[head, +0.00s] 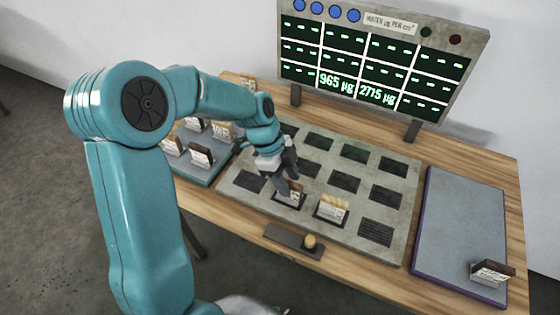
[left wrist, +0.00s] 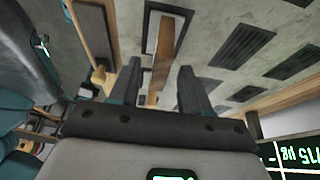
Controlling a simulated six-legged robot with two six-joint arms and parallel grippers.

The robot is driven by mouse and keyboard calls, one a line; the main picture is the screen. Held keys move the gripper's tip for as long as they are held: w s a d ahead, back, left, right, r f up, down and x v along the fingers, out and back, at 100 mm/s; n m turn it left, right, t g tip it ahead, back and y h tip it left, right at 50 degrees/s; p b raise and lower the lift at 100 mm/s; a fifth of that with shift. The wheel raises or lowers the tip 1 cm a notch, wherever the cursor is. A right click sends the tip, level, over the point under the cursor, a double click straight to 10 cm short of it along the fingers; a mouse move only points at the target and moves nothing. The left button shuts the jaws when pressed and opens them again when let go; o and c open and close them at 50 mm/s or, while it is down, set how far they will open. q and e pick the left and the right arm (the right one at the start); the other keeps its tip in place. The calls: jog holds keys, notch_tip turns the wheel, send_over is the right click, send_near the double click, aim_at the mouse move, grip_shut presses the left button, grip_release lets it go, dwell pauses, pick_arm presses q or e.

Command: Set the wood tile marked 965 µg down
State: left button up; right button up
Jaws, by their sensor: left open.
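My left gripper (head: 288,187) is open, just above and around a wood tile (head: 294,196) in the second slot of the plate's front row. The readout board (head: 330,83) shows 965 µg in its matching second column. The marking on the tile is too small to read. In the left wrist view the tile's wooden edge (left wrist: 162,45) stands upright on a dark pad, between the spread fingers (left wrist: 158,88), with gaps visible. A second wood tile (head: 332,208) stands in the third slot, where the board reads 2715 µg. My right gripper is not in view.
A grey plate (head: 232,189) carries several dark slots, mostly empty. A blue-grey tray (head: 196,172) with several tiles lies left. A purple-edged tray (head: 460,215) at right holds one tile (head: 491,272) near its front. A small base with a knob (head: 309,242) sits in front of the plate.

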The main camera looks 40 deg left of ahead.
pick_arm(q)
jog(key=v, duration=0.8)
jog(key=shift+r, duration=0.3)
